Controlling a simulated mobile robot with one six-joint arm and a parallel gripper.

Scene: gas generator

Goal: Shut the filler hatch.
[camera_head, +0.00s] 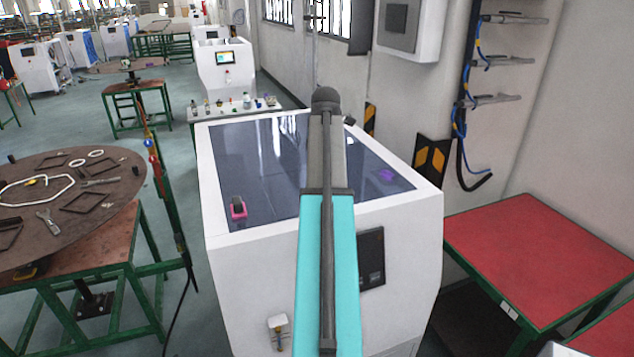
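The gas generator is a white cabinet (265,275) with a dark glossy top (262,155), standing in front of me. A small pink part with a black piece (237,208) sits at the top's front left corner; I cannot tell whether it is the filler hatch or whether it is open. A faint purple patch (387,175) shows on the right of the top. A small dark part (349,121) shows near the back edge. My teal and grey arm crosses the middle of the cabinet and hides part of its top and front. My gripper is not visible.
A round brown table (100,208) with metal parts stands at left. A red-topped table (545,240) stands at right, near a wall with cables. A brass fitting (279,330) juts from the cabinet's front. Floor shows between the left table and cabinet.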

